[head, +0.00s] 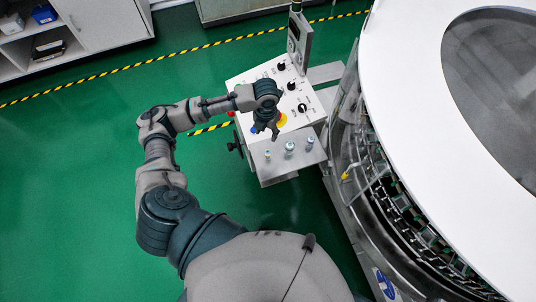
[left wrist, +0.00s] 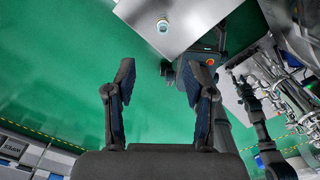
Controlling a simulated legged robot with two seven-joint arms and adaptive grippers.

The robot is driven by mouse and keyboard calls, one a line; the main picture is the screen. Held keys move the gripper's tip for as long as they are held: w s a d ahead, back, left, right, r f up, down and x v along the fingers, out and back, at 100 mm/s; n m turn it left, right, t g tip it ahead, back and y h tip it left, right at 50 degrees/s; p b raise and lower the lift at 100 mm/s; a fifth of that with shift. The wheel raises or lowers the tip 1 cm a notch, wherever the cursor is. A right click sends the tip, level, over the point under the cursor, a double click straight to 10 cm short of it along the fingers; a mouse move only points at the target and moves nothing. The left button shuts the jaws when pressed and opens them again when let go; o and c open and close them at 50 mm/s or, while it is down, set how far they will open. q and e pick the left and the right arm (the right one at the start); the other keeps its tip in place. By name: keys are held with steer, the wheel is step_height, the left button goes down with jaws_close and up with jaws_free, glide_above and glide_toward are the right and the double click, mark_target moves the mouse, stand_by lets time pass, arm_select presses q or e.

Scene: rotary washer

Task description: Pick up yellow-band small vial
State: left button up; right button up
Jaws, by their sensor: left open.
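Three small vials stand upright on the metal shelf (head: 282,165) at the front of the control panel in the head view. The left vial (head: 268,155) is the smallest and shows a faint yellowish tint; its band is too small to make out surely. The middle vial (head: 290,147) and the right vial (head: 310,143) look pale with bluish-grey tops. My left gripper (head: 271,132) is open and empty, above and just behind the left vial. In the left wrist view, my open fingers (left wrist: 158,75) have nothing between them, and one vial (left wrist: 163,26) shows beyond them on the shelf.
The control panel (head: 262,92) with black knobs and a yellow-ringed button (head: 281,120) lies right by my left gripper. The large round washer (head: 400,110) stands close on the right. Green floor (head: 80,170) is clear on the left; a cabinet (head: 105,22) stands behind.

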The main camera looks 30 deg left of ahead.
mark_target(267, 151)
arm_select(q)
step_height(267, 151, down, 11)
steer(key=shift+r, duration=0.1)
steer(key=shift+s+d+f+p, duration=0.1)
steer(key=shift+d+f+p, duration=0.1)
steer(key=shift+f, duration=1.4)
steer(key=shift+d+f+p, duration=0.1)
steer(key=shift+f+p, duration=0.1)
steer(key=shift+f, duration=1.35)
steer(key=shift+a, duration=0.1)
steer(key=c, duration=0.9)
